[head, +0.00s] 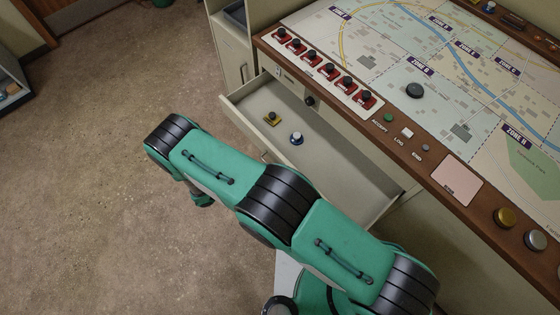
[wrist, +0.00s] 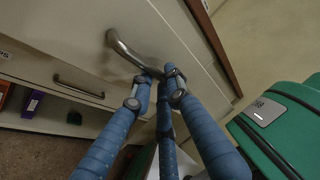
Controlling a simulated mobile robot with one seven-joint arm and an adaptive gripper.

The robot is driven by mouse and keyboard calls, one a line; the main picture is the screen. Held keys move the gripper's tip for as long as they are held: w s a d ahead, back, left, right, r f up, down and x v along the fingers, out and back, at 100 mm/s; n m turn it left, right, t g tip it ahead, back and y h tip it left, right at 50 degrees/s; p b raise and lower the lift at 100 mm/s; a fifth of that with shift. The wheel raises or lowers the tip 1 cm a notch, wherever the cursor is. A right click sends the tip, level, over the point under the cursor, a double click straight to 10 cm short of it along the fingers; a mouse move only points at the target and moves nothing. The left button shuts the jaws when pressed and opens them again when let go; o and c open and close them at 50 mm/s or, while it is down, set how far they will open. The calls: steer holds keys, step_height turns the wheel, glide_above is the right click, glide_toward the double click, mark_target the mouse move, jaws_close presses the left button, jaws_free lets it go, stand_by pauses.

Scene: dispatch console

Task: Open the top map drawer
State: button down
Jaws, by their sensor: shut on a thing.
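The top map drawer (head: 335,165) is pulled out from the console in the head view, its inside exposed. Its curved metal handle (wrist: 122,46) stands out from the pale drawer front in the wrist view. My gripper (wrist: 158,79) has its blue-grey fingers closed on the lower end of this handle. In the head view my green arm covers part of the drawer front and hides my gripper. In the drawer lie a small brass-coloured piece (head: 272,118) and a blue-and-white piece (head: 297,138).
The map console (head: 415,150) with red switches (head: 328,71) overhangs the drawer. A second handle (wrist: 78,88) sits on a lower front, near an open space with a purple item (wrist: 33,104). A pale cabinet (head: 232,65) stands behind. The brown floor (head: 110,115) at left is clear.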

steer(key=shift+s+a, duration=0.7)
steer(key=shift+a, duration=0.15)
steer(key=c, duration=1.7)
jaws_free()
steer(key=shift+o, duration=0.2)
steer(key=v, duration=1.2)
